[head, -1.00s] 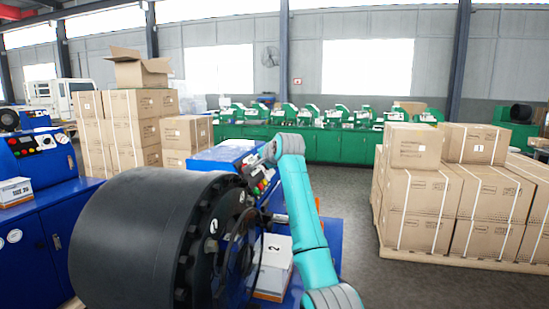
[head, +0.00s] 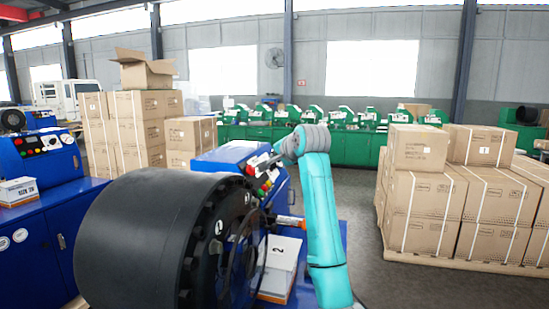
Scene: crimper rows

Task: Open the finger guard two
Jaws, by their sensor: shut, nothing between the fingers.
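The crimper in front of me has a big black drum head (head: 140,235) with a bolted ring face turned to the right. A white box marked 2 (head: 279,262) stands beside the face. A thin dark, curved, partly see-through piece (head: 250,262) in front of the die opening looks like finger guard two; I cannot tell whether it is open or closed. My teal arm rises just right of the box and bends at a grey joint above the blue control box.
The blue control box (head: 235,155) with coloured buttons stands behind the drum. Another blue crimper cabinet (head: 50,225) is at left. Stacked cartons (head: 430,205) on a pallet stand at right. Grey floor (head: 385,285) between my arm and the pallet is clear.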

